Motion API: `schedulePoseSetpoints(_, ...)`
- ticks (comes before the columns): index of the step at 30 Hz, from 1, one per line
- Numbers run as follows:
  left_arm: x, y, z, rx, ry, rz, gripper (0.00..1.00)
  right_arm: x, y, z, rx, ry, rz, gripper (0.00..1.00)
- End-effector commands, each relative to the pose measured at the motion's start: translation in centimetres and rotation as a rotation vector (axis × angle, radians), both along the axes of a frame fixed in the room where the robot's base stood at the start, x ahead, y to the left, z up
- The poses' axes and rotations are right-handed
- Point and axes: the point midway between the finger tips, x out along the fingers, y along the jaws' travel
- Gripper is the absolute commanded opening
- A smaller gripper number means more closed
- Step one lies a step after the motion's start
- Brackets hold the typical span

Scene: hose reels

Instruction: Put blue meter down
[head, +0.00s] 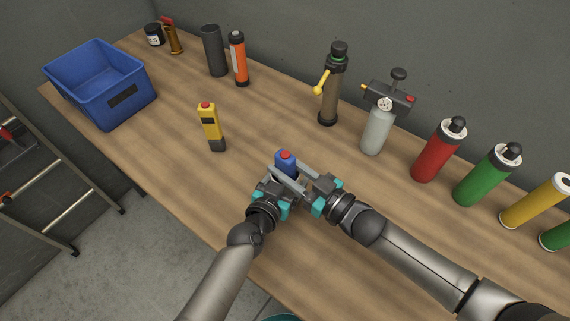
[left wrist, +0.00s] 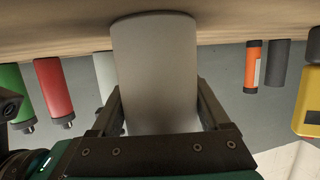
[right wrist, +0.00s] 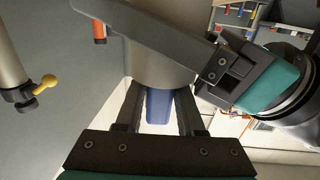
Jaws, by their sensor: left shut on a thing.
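The blue meter (head: 286,158) has a red top and stands roughly upright at the table's front middle, between my two grippers. My left gripper (head: 276,184) is shut on it; its grey body (left wrist: 155,70) fills the space between the fingers in the left wrist view. My right gripper (head: 314,188) is close on the meter's right side. In the right wrist view its fingers are on either side of the blue part (right wrist: 159,105), and whether they grip is unclear. The meter's lower end is hidden in the head view, so I cannot tell whether it touches the table.
A yellow meter (head: 210,125) stands to the left on the wooden table (head: 175,110). A blue bin (head: 80,95) is at the far left. Several bottles and canisters, including a red one (head: 437,155), line the back. Bare wood lies between the yellow meter and my grippers.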

Motion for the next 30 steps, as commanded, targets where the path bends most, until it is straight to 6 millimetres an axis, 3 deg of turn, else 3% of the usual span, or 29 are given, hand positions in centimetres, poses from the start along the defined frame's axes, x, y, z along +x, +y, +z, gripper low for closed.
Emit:
schedulePoseSetpoints(6,0.0,0.0,-0.1,0.001,0.002,-0.001,0.21,-0.1,0.1,0.0,0.003,0.0,0.003,0.65)
schedulePoseSetpoints(24,0.0,-0.1,-0.1,0.001,0.002,-0.002,0.21,-0.4,0.5,0.1,0.009,0.0,0.011,0.65)
schedulePoseSetpoints(30,0.0,-0.1,-0.1,0.001,0.002,-0.002,0.21,-0.4,0.5,1.5,0.012,-0.003,0.013,0.65)
